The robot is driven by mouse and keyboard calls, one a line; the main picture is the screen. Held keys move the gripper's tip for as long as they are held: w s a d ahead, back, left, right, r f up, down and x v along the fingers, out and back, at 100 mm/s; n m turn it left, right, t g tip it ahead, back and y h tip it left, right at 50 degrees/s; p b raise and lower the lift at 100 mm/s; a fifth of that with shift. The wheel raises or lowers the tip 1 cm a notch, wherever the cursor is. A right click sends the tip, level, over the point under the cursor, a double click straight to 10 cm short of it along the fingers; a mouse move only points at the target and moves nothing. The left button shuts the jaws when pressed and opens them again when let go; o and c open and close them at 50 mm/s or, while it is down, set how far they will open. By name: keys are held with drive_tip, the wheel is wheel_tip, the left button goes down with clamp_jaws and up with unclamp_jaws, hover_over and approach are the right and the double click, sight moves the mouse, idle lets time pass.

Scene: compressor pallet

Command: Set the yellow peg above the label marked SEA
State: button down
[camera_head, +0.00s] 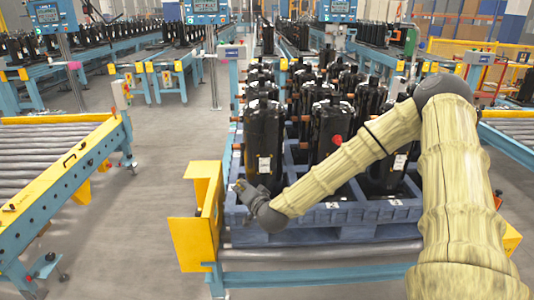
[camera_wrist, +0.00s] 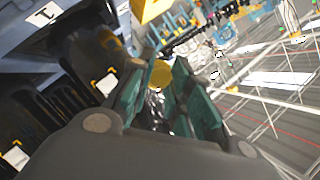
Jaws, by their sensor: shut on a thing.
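My gripper (camera_wrist: 155,85) is shut on the yellow peg (camera_wrist: 160,73). The peg's round yellow end shows between the green finger pads in the wrist view. In the head view my gripper (camera_head: 243,188) is at the front left corner of the blue pallet (camera_head: 290,216), beside a black compressor (camera_head: 263,140); the peg cannot be made out there. Small white labels sit on the pallet's front edge, one near the middle (camera_head: 332,206) and one further right (camera_head: 396,202). Their text is too small to read. A white label with a dark mark (camera_wrist: 42,15) shows in the wrist view. I cannot identify SEA.
Several black compressors stand in rows on the pallet. A yellow guard (camera_head: 195,222) stands just left of my gripper. A roller conveyor (camera_head: 60,160) is at the left, with clear grey floor (camera_head: 165,180) between. My arm crosses the pallet's front.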

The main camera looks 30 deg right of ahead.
drive_tip(key=w+d+r+m+t+h+p, duration=0.1)
drive_tip(key=d+r+m, duration=0.3)
drive_tip(key=d+r, duration=0.5)
drive_tip(key=shift+w+d+r+m, duration=0.25)
drive_tip(key=shift+d+r+m, duration=0.1)
drive_tip(key=shift+d, duration=0.5)
drive_tip(key=shift+w+d+b, duration=0.25)
drive_tip(key=shift+w+d, duration=0.2)
drive_tip(key=shift+w, duration=0.35)
drive_tip(key=shift+w+d+b, duration=0.3)
drive_tip(key=shift+w+d, duration=0.2)
drive_tip(key=shift+w, duration=0.25)
drive_tip(key=shift+w+d+b, duration=0.25)
drive_tip(key=shift+w+d, duration=0.2)
drive_tip(key=shift+w, duration=0.35)
drive_tip(key=shift+w+d+b, duration=0.3)
drive_tip(key=shift+w+b, duration=0.1)
drive_tip(key=shift+w, duration=0.15)
idle(0.8)
drive_tip(key=c, duration=1.3)
unclamp_jaws()
drive_tip(key=shift+o, duration=0.2)
